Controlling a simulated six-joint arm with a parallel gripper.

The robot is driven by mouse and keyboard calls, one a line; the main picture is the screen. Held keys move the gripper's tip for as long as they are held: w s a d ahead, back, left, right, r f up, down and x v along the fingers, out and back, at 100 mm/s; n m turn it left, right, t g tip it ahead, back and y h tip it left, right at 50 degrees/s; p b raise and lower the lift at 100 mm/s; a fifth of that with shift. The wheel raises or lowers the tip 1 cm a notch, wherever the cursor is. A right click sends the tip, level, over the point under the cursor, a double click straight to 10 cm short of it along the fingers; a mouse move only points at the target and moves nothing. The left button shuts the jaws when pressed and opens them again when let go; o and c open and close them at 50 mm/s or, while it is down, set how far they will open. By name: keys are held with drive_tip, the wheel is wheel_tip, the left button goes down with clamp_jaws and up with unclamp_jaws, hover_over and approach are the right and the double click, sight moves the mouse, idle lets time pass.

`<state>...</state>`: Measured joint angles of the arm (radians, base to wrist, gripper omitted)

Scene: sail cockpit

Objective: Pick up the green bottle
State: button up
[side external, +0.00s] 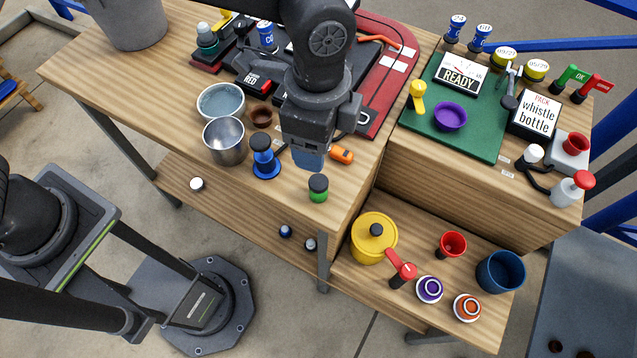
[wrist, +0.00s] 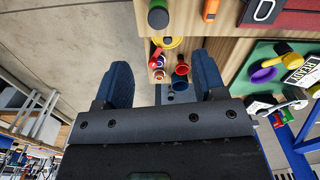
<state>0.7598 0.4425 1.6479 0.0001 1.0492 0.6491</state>
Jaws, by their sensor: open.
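The green bottle (side external: 318,189), small with a dark cap, stands near the front corner of the upper wooden table in the side view. In the wrist view the bottle (wrist: 158,16) is at the top edge, seen from above, outside the space between my fingers. My gripper (side external: 308,160) points down just behind and above the bottle in the side view, apart from it. In the wrist view my gripper (wrist: 162,78) shows its two blue fingers spread with nothing between them.
A blue spool-like object (side external: 264,158) is left of my gripper and an orange object (side external: 341,155) right of it. A steel cup (side external: 225,140) stands further left. A lower shelf holds a yellow pot (side external: 373,240). The table's front edge is close to the bottle.

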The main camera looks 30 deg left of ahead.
sight(319, 182)
wheel_tip(319, 182, down, 14)
drive_tip(key=shift+s+d, duration=0.1)
drive_tip(key=shift+d, duration=0.05)
idle(0.5)
drive_tip(key=shift+c, duration=0.2)
drive_tip(key=c, duration=1)
drive_tip(key=shift+r, duration=0.15)
